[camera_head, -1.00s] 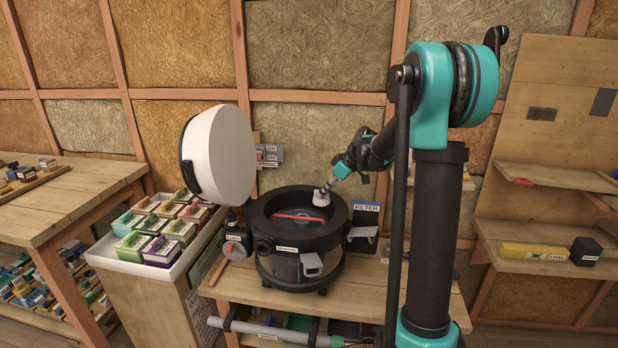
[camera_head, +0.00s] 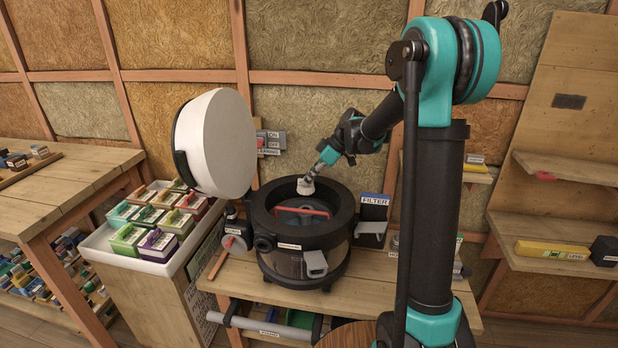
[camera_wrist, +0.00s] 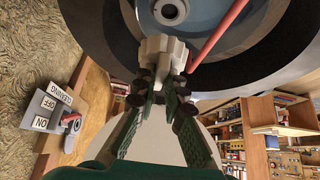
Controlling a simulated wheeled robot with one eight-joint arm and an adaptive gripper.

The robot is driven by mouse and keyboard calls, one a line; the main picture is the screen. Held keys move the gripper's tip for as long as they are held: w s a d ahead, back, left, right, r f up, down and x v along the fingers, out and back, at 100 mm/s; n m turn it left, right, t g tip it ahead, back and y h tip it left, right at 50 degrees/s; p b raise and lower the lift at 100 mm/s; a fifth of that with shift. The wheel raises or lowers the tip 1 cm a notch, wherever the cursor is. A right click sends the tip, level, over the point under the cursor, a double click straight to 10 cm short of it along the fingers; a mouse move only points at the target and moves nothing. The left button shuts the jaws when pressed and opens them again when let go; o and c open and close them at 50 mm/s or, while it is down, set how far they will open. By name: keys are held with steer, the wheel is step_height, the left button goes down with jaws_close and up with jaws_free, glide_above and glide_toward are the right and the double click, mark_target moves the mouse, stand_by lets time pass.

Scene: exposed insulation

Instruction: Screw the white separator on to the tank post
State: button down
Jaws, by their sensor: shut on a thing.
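My gripper (camera_head: 312,178) is shut on the white separator (camera_head: 306,187), above the back rim of the open black tank (camera_head: 268,239). In the wrist view the ribbed white separator (camera_wrist: 162,52) sits between my gripper's fingertips (camera_wrist: 160,88). The tank post (camera_wrist: 170,10) shows there at the top as a grey round piece with a dark hole, inside the blue-grey tank floor. The separator is apart from the post in that view. In the head view the post is not clearly visible inside the tank.
A red bar (camera_head: 302,211) crosses the tank opening. The round white lid (camera_head: 216,143) stands raised at the left. A switch panel (camera_head: 270,142) is on the wall behind. A FILTER box (camera_head: 373,212) stands right of the tank. A tray of small boxes (camera_head: 160,268) is at the left.

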mark_target(309, 191)
steer(key=shift+f, duration=2.7)
steer(key=shift+f, duration=1.2)
steer(key=c, duration=1.5)
jaws_free()
steer(key=shift+c, duration=0.2)
steer(key=v, duration=1.2)
